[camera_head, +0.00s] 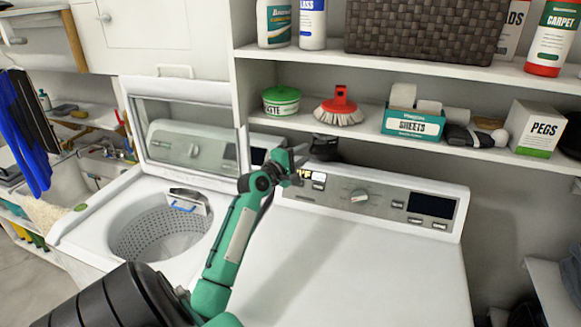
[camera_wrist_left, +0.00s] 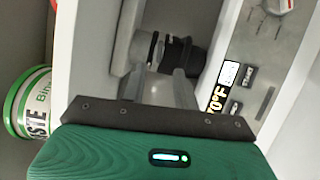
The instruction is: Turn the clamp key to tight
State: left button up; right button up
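My left gripper (camera_head: 298,164) reaches over the washer's back panel, just left of a dark duct fitting (camera_head: 325,147) behind the machine. In the left wrist view, its grey fingers (camera_wrist_left: 168,82) point toward a black collar (camera_wrist_left: 183,55) beside a rounded grey part (camera_wrist_left: 140,45). The fingertips are close to the collar; whether they touch it is unclear. I cannot make out the clamp key for certain. My right gripper is not in view.
The machine's control panel (camera_head: 385,203) is right of the gripper. An open-lidded washer (camera_head: 80,222) stands at left. The shelf (camera_head: 370,137) above holds a green-lidded tub (camera_head: 281,100), a red brush (camera_head: 339,108) and boxes. The white machine top (camera_head: 345,275) is clear.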

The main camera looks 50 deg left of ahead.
pick_arm(q)
jog(key=s, duration=0.3)
jog(key=s+b, duration=0.1)
jog(key=s, duration=0.1)
jog(key=shift+s+d, duration=0.1)
jog(key=shift+d, duration=0.25)
jog(key=shift+f, duration=0.1)
